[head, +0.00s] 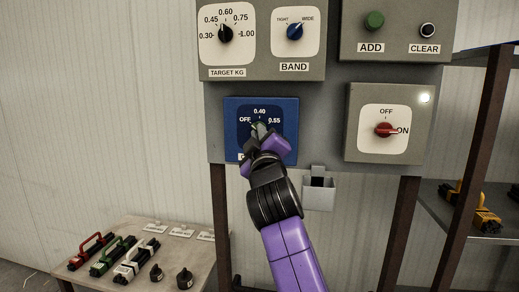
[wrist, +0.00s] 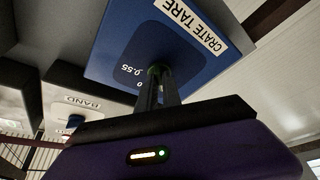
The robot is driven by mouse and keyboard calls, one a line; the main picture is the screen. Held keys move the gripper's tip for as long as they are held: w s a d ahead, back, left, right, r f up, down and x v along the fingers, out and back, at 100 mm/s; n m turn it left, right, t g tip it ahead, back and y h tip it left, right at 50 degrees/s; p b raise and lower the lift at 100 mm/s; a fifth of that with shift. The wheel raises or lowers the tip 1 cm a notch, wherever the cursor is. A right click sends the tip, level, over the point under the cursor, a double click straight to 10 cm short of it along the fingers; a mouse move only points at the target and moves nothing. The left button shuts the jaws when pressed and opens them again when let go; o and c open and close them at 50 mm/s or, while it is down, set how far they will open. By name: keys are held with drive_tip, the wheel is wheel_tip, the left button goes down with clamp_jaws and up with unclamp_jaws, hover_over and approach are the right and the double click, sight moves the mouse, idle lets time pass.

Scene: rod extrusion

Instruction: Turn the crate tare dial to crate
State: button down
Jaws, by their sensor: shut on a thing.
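In the wrist view the blue panel (wrist: 185,55) fills the top, with a white CRATE TARE label (wrist: 196,27).
Above are the TARGET KG dial (head: 226,34) and the blue BAND dial (head: 295,32). To the right are the red OFF/ON switch (head: 384,130), the green ADD button (head: 374,20) and the CLEAR button (head: 428,30). A small grey holder (head: 318,195) hangs below the panel.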

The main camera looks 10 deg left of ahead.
drive_tip(key=shift+a+f+m+t+h+b, duration=0.25)
drive_tip(key=shift+m+h+b, duration=0.7)
drive_tip(key=shift+m+b, duration=1.7)
drive_tip(key=shift+m+t+h+b, duration=0.5)
drive_tip(key=shift+m+h+b, duration=0.9)
drive_tip(key=shift+b, duration=2.1)
drive_tip(key=shift+a+f+m+t+h+b, duration=0.15)
drive_tip(key=shift+m+t+h+b, duration=0.3)
drive_tip(key=shift+m+b, duration=2.4)
drive_tip(key=shift+r+h+b, duration=0.15)
drive_tip(key=shift+h+b, duration=0.15)
drive_tip(key=shift+b, duration=0.05)
drive_tip(key=c, duration=1.5)
unclamp_jaws()
